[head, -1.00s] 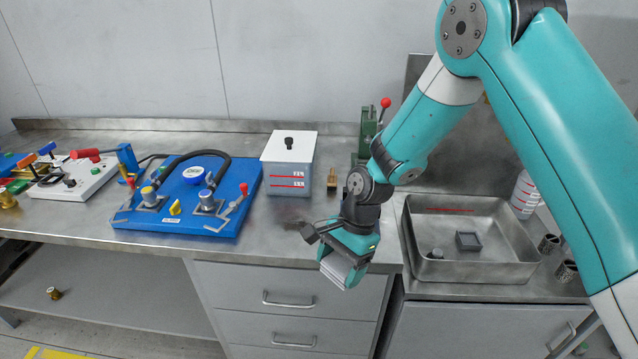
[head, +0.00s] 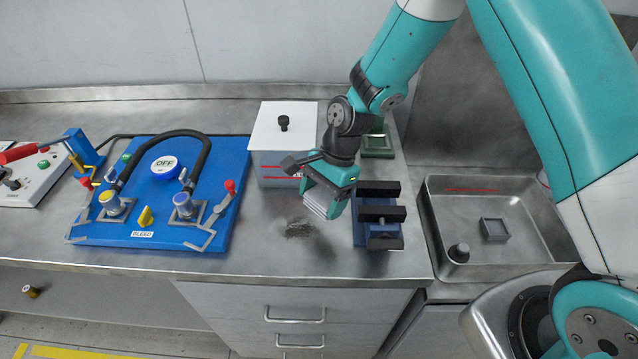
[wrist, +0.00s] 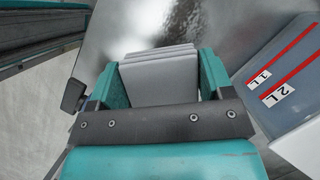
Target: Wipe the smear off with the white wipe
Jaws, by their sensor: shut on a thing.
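My gripper (head: 326,200) is shut on the white wipe (head: 317,204), a folded pad with several layers. The wipe also shows between the teal fingers in the wrist view (wrist: 160,78). The wipe hangs above the steel bench, to the right of and a little above the smear in the head view. The smear (head: 299,228) is a dark, greyish-brown patch on the bench top, near the front edge. In the wrist view I cannot make out the smear clearly.
A blue vise-like block with dark jaws (head: 378,214) stands just right of my gripper. A lidded container with red level lines (head: 270,165) is behind it. A blue pump board (head: 160,230) lies left, a steel sink (head: 510,255) right. Bench around the smear is clear.

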